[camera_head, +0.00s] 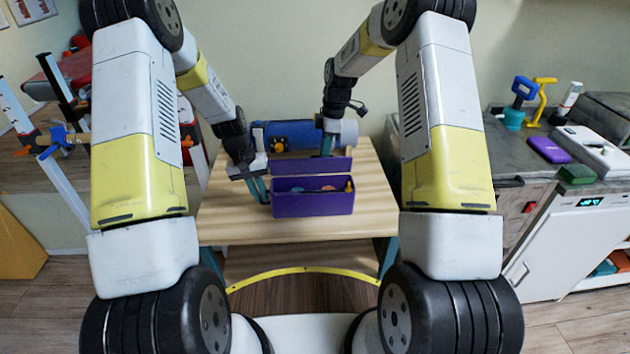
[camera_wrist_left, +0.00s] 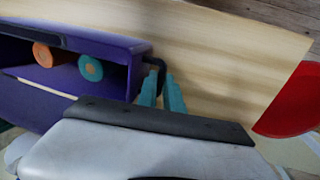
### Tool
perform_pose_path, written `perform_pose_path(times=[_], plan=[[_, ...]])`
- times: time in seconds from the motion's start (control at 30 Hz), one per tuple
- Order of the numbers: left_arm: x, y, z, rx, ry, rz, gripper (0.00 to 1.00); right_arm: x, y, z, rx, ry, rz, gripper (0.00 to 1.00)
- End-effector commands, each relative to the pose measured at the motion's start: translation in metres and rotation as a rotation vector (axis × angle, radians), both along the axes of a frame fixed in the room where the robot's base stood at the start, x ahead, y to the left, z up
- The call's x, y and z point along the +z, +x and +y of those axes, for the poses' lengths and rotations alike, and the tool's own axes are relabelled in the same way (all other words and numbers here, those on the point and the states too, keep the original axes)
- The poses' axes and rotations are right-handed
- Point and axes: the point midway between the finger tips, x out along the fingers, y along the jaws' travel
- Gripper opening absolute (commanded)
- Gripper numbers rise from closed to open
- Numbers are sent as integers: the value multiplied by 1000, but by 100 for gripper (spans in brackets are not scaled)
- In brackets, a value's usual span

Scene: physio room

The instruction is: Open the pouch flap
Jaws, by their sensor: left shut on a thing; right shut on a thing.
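The purple pouch (camera_head: 312,205) stands on the wooden table, its top open and small orange and teal pieces inside. Its purple flap (camera_head: 300,167) stands raised behind the opening. My right gripper (camera_head: 327,147) is shut on the flap's upper edge. My left gripper (camera_head: 262,190) is shut at the pouch's left side. In the left wrist view, its teal fingers (camera_wrist_left: 164,95) are at a dark loop (camera_wrist_left: 154,60) on the pouch's side, and the pouch (camera_wrist_left: 110,45) shows an orange and a teal round piece inside. The exact left grip is partly hidden.
The wooden table (camera_head: 230,222) has bare room in front of and right of the pouch. A blue and grey roll (camera_head: 290,133) lies behind it. A counter (camera_head: 500,140) with bottles and boxes stands at right. A red thing (camera_wrist_left: 290,105) shows in the left wrist view.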

Motion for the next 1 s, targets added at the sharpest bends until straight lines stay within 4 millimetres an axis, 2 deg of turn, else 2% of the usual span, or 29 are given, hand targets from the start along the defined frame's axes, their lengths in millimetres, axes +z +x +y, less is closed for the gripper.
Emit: perform_pose_path(times=[0.93,0.97,1.0], plan=[[-2,-2,1,1,0,6,0,-11,13,0,0,-1,0,0],[-2,-2,1,1,0,6,0,-11,13,0,0,-1,0,13],[-2,-2,1,1,0,6,0,-11,13,0,0,-1,0,21]])
